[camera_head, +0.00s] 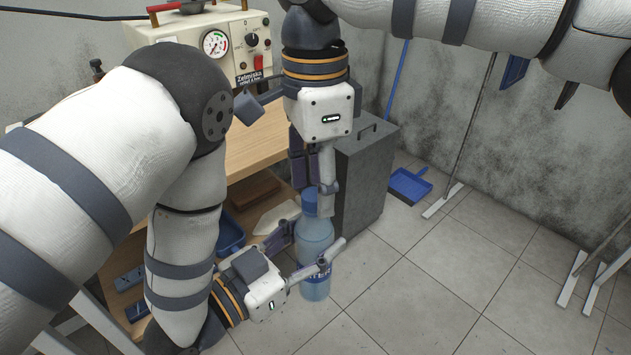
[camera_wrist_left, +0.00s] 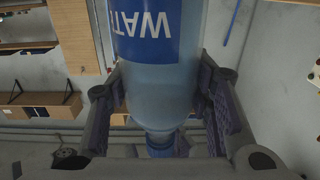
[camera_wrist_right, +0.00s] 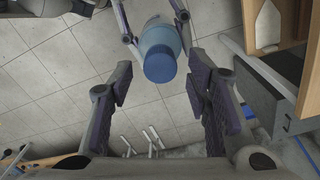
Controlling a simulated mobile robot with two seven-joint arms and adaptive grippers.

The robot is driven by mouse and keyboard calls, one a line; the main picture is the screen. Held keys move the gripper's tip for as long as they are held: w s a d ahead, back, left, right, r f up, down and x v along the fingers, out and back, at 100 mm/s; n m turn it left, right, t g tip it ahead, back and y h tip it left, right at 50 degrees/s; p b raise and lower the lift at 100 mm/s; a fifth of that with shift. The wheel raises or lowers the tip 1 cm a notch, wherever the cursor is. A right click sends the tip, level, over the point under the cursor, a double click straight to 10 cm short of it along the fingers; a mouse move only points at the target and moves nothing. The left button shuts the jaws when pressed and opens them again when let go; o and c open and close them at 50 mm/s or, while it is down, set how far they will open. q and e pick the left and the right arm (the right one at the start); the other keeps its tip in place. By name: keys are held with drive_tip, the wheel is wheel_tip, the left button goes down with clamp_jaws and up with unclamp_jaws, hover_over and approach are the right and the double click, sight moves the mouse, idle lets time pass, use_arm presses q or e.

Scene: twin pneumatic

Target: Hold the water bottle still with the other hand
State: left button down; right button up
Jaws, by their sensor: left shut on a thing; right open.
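A blue translucent water bottle (camera_head: 315,238) with a dark blue label stands upright between my two grippers in the head view. My left gripper (camera_head: 306,250) is shut around the bottle's body from the side. The left wrist view shows the bottle (camera_wrist_left: 155,65) between both finger pads, its label lettering upside down. My right gripper (camera_head: 312,188) points down from above, open, with its fingers near the blue cap. In the right wrist view the cap (camera_wrist_right: 160,64) lies ahead of the open fingers, with nothing between the pads. Part of the bottle is hidden by the fingers.
A wooden workbench (camera_head: 258,140) with a cream machine and gauge (camera_head: 215,43) stands behind at left. A dark grey cabinet (camera_head: 364,175) is close behind the bottle. A blue dustpan (camera_head: 409,186) lies farther right.

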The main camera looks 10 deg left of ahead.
wheel_tip(320, 180, up, 4)
drive_tip(key=shift+r, duration=0.1)
drive_tip(key=shift+c, duration=0.5)
drive_tip(key=shift+m, duration=0.3)
drive_tip(key=m, duration=0.2)
drive_tip(key=r+m, duration=0.1)
drive_tip(key=m, duration=0.2)
drive_tip(key=shift+a, duration=0.1)
drive_tip(key=m, duration=0.3)
drive_tip(key=shift+r, duration=0.25)
drive_tip(key=m, duration=0.3)
drive_tip(key=shift+a+r, duration=0.1)
drive_tip(key=shift+r, duration=0.15)
drive_tip(key=m, duration=0.3)
drive_tip(key=r+m, duration=0.1)
drive_tip(key=m, duration=0.2)
drive_tip(key=shift+f+m, duration=0.25)
drive_tip(key=shift+m, duration=0.15)
wheel_tip(320, 180, down, 8)
drive_tip(key=shift+r, duration=0.25)
